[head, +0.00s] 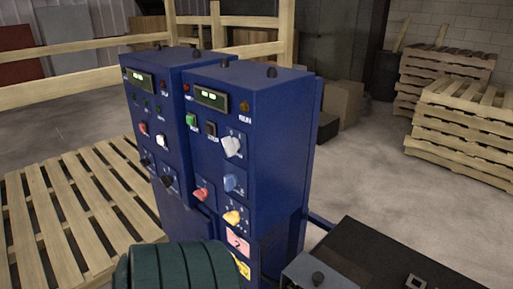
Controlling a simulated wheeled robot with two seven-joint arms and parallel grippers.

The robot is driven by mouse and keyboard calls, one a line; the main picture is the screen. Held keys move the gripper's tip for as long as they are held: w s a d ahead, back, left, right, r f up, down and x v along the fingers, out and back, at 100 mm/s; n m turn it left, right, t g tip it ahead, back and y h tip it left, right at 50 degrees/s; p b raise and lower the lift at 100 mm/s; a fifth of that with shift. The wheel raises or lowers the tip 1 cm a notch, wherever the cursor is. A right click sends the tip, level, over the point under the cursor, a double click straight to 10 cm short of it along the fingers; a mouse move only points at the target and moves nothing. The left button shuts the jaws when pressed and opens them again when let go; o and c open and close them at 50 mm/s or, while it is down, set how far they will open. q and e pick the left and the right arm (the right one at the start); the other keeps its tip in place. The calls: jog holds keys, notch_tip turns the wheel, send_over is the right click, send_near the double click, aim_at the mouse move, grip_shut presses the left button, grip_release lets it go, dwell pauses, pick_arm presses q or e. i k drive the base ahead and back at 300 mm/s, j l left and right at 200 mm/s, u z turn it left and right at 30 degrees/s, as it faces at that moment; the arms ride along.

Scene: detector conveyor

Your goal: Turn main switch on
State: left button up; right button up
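Two blue control cabinets stand side by side in the middle of the head view, a left one (155,95) and a right one (270,130). The right cabinet carries a small display (211,98), a green button (191,120), a white rotary knob (232,147), a blue knob (231,183), a red knob (202,194) and a yellow knob (233,217). The left cabinet has a display (140,78), a red knob (143,128), a white knob (162,140) and a black knob (167,182). The labels are too small to read, so I cannot tell which is the main switch. Neither gripper shows.
A dark green ribbed rounded form (180,267) covers the cabinets' lower front. A dark flat-topped unit (375,260) is at the lower right. A wooden pallet (75,215) lies left; stacked pallets (465,125) stand right. Wooden rails run behind.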

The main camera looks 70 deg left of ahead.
aim_at(202, 193)
jog(key=u, duration=2.5)
